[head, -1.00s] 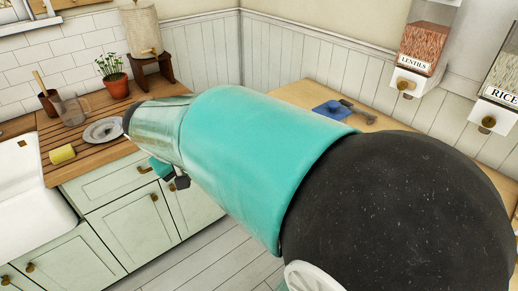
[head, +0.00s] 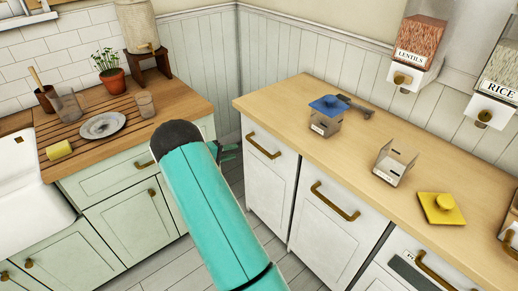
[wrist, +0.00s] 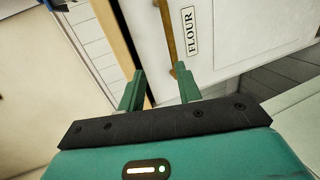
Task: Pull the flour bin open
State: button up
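The flour bin has a white front (head: 270,185) at the left end of the right-hand counter and appears closed in the head view. Its brass bar handle (head: 263,146) is near the top. The wrist view shows the black-lettered FLOUR label (wrist: 189,30) beside the handle (wrist: 167,30). My gripper (wrist: 158,80) is open, its two green fingers apart and nothing held. The near end of the handle shows beyond the fingertips, nearer the right finger; contact cannot be told. In the head view my gripper (head: 228,151) is left of the bin, partly hidden by my arm.
The wooden counter (head: 285,100) above the bin holds a blue-lidded box (head: 326,118), an open box (head: 395,163) and a yellow lid (head: 442,207). Another handled front (head: 335,215) stands to the right. Green cabinets (head: 115,190) are at the left, with floor between.

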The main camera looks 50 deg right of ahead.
jog(key=h, duration=0.1)
send_near(259, 147)
jog(key=x, duration=1)
jog(key=shift+d+f, duration=0.15)
jog(key=shift+f, duration=0.25)
grip_shut()
